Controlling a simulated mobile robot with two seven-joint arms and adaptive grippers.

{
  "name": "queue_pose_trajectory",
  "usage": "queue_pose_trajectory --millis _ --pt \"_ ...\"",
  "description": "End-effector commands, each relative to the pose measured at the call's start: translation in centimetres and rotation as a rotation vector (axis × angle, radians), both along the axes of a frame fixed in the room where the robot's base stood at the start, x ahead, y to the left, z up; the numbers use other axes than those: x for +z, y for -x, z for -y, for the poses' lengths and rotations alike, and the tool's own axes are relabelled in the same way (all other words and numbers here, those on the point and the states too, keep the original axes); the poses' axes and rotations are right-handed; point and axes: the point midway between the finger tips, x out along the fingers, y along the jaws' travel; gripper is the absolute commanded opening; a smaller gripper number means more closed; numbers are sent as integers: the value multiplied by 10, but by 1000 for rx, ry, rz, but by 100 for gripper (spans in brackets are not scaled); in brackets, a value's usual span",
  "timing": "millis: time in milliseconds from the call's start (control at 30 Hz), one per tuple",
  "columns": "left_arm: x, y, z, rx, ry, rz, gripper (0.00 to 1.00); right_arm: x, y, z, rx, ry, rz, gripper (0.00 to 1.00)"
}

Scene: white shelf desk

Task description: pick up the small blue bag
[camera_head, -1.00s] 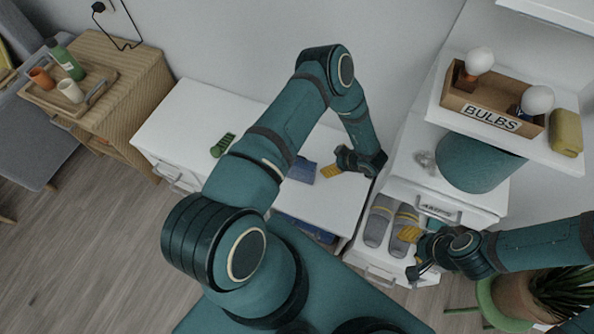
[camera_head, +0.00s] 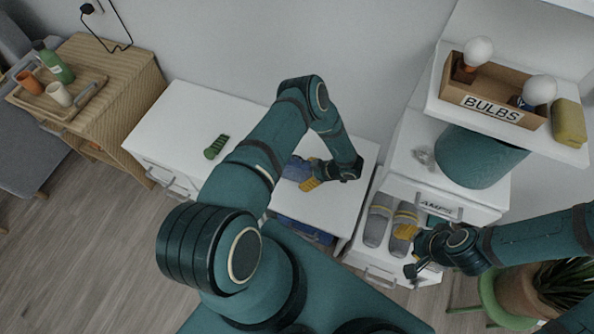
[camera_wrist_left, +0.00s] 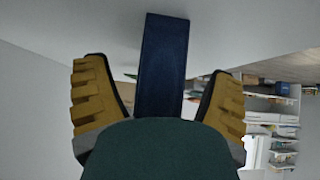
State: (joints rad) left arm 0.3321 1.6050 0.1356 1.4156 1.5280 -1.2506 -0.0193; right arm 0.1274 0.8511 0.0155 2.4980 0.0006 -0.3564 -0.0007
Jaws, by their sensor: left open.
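The small blue bag (camera_head: 296,168) lies on the white desk top, partly hidden by my left gripper in the head view. My left gripper (camera_head: 308,177) is low over the desk, at the bag's right side. In the left wrist view the blue bag (camera_wrist_left: 162,65) stands between the two yellow-padded fingers of the left gripper (camera_wrist_left: 160,95). The fingers are spread, with a visible gap on each side of the bag. My right gripper (camera_head: 421,262) is by the open drawer at the right; its jaws are too unclear to read.
A green object (camera_head: 216,146) lies on the white desk (camera_head: 185,113), left of my left arm. An open drawer with grey slippers (camera_head: 377,224) is at the right. The bulb box (camera_head: 490,100) and a teal pot (camera_head: 478,158) stand on the right-hand shelves.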

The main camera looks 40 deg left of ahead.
Motion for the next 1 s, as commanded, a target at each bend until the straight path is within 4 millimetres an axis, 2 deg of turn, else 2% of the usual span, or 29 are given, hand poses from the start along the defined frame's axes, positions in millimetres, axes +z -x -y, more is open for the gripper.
queue_pose_trajectory --millis 200,233,433,767,867,1000 --pt "-1 0 -1 -2 1 1 84 0 0 0 0 0 0 47" --pt "-1 0 -1 -2 1 1 80 0 0 0 0 0 0 47" --pt "-1 0 -1 -2 1 1 10 0 0 0 0 0 0 47" --pt "2 -1 -1 -1 1 2 7 1 0 0 0 0 0 47" --pt "14 -1 -1 -2 0 2 7 5 1 0 1 0 -2 47" --pt "40 -2 -2 -4 0 3 7 14 2 0 1 -1 -5 47"
